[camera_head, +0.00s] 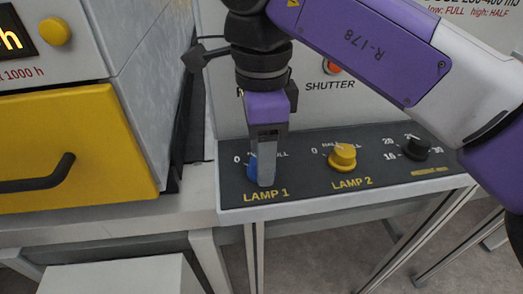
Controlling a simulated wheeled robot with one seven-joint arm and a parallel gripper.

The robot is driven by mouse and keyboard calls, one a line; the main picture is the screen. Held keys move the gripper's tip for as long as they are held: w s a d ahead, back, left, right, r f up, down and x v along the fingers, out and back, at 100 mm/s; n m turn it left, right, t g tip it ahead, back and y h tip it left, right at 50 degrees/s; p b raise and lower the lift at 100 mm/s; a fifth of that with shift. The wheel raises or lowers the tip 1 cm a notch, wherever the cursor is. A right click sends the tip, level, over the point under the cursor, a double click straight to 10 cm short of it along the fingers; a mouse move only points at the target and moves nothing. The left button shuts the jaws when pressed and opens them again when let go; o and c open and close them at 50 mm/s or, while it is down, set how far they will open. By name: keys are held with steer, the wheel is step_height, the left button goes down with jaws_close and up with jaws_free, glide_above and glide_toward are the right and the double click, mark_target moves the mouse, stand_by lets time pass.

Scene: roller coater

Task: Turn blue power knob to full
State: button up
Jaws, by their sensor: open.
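The blue knob (252,168) sits on the dark control panel (303,198) above the yellow label "LAMP 1". Its scale reads 0 at the left and FULL at the right, with the middle mark partly hidden. My gripper (266,180) points down right at the knob and covers most of it, so the knob's pointer cannot be seen. The jaws are open, with a finger in front of the knob's right part. I cannot tell whether a finger touches it.
A yellow knob (342,157) labelled "LAMP 2" and a black knob (416,149) are to the right on the same panel. A red button (333,68) by "SHUTTER" is behind my arm. A yellow drawer (75,145) with a black handle (42,178) stands at the left.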

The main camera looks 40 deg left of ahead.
jaws_close()
steer(key=m+p, duration=0.1)
steer(key=m, duration=0.2)
steer(key=shift+r+m, duration=0.1)
steer(key=shift+m, duration=0.3)
steer(key=m, duration=0.4)
steer(key=shift+m+p, duration=0.3)
steer(key=m, duration=0.5)
steer(key=shift+m, duration=2.2)
